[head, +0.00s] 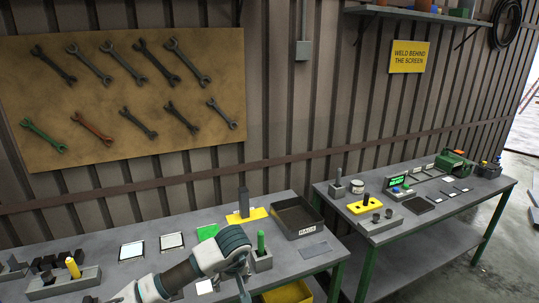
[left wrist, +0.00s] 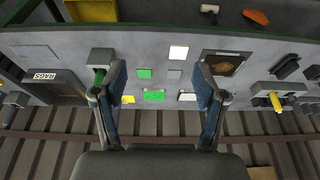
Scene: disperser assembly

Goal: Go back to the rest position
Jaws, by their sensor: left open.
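My left gripper (head: 242,284) hangs over the front of the near table (head: 225,272), beside the grey block that holds a green peg (head: 261,242). In the left wrist view my left gripper (left wrist: 156,72) has its two fingers wide apart, with nothing held between them. The table top with green and white plates shows beyond the gap. The green peg (left wrist: 98,76) shows next to the left-hand finger there; whether they touch I cannot tell. My right gripper is in neither view.
A dark bin labelled RAGS (head: 299,217) and a yellow base with an upright dark block (head: 245,210) stand behind. A yellow peg (head: 73,267) stands in a block at the left. A second table (head: 420,222) with parts is at the right. Wrenches hang on a board (head: 125,95).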

